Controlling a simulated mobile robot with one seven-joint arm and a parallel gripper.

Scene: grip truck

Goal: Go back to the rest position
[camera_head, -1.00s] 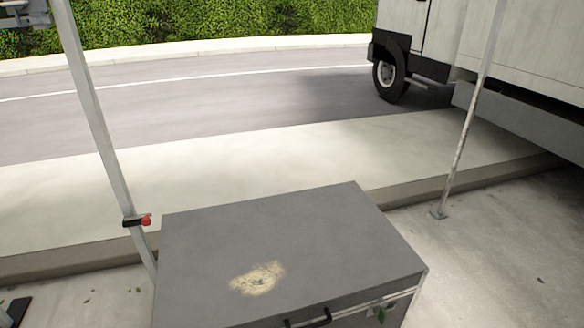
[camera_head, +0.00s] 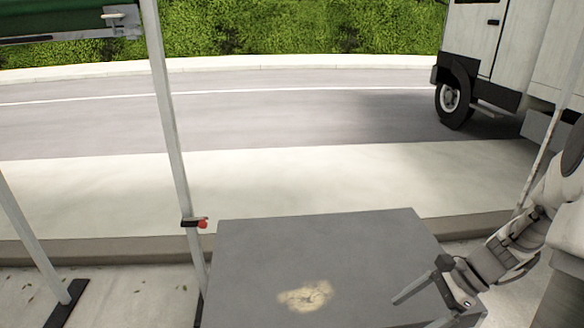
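My gripper (camera_head: 410,314) shows at the lower right of the head view, with my arm reaching in from the right edge. Its two fingers point left and stand apart, with nothing between them. It appears over the right part of a grey case (camera_head: 330,248). I cannot tell how far above the lid it is. The lid has a pale worn patch (camera_head: 306,296). My arm and gripper hide the case's front right corner.
A thin metal pole (camera_head: 170,130) with a red-tipped clamp (camera_head: 200,223) stands left of the case. Another pole (camera_head: 545,135) stands behind my arm. A white truck (camera_head: 500,50) is at the upper right. Pavement and road behind the case are clear.

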